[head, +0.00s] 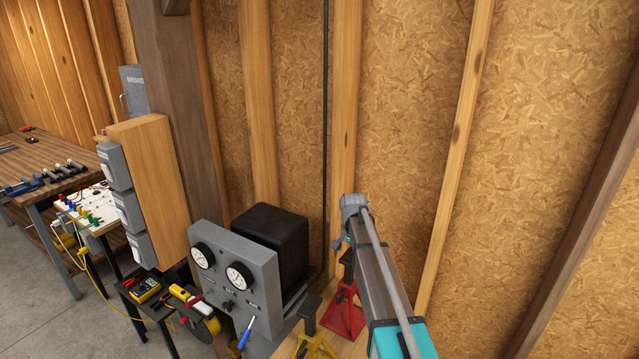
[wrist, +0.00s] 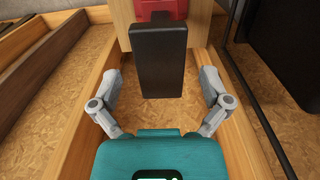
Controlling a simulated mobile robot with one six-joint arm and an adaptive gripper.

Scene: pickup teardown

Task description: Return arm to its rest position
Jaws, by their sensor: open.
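My arm (head: 383,290) reaches from the lower right toward the wall in the head view, and its far end hides my gripper there. In the wrist view my gripper (wrist: 160,76) is open. Its two grey fingers stand wide apart on either side of a black block (wrist: 158,62). The block looks to be beyond the fingertips, with gaps on both sides. A red part (wrist: 160,8) joins the block at the top of the picture. Nothing is held between the fingers.
A grey gauge panel (head: 253,290) with a black box (head: 272,240) stands left of my arm. A red stand (head: 342,315) and a yellow stand (head: 313,345) are close beside it. Wall studs (head: 462,130) rise behind. A workbench (head: 50,160) is far left.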

